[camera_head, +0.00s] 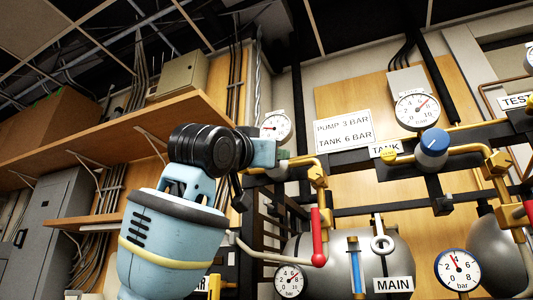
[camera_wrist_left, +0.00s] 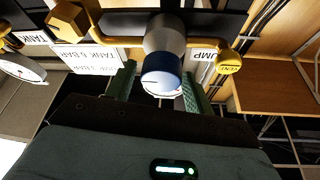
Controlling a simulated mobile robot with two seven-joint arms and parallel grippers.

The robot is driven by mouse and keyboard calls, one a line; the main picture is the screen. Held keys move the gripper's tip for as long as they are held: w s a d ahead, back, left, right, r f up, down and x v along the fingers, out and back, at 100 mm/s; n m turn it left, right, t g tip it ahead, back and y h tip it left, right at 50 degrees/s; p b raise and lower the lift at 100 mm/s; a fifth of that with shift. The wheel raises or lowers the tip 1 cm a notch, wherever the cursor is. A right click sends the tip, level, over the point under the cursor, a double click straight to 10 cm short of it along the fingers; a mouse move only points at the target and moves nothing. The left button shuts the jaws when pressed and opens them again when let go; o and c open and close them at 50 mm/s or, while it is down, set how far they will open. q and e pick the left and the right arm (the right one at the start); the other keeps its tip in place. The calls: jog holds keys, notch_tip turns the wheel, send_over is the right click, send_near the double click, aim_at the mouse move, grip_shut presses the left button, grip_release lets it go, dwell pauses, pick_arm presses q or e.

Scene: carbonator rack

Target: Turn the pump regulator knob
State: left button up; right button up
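The pump regulator knob (camera_wrist_left: 162,82), blue with a white marked rim on a grey body, shows in the left wrist view beside a partly covered PUMP label (camera_wrist_left: 203,57). My left gripper (camera_wrist_left: 159,72) is open, with its green fingers on either side of the knob. The right-hand finger looks very close to it; contact cannot be told. In the head view my left gripper (camera_head: 268,153) hides the knob, below a round gauge (camera_head: 275,127). A sign (camera_head: 344,131) reads PUMP 3 BAR, TANK 6 BAR. My right gripper is not in view.
A similar blue tank knob (camera_head: 434,143) stands to the right under its gauge (camera_head: 417,110). A yellow VENT tag (camera_wrist_left: 229,62) is beside the pump regulator. A red-handled valve (camera_head: 318,238) and brass pipes lie below right. A wooden shelf (camera_head: 120,130) is at left.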

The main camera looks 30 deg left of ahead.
pick_arm(q)
jog(key=shift+o, duration=0.4)
jog(key=v, duration=0.8)
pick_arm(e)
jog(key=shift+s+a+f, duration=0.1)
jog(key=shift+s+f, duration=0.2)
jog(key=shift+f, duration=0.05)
pick_arm(q)
jog(key=shift+w, duration=0.15)
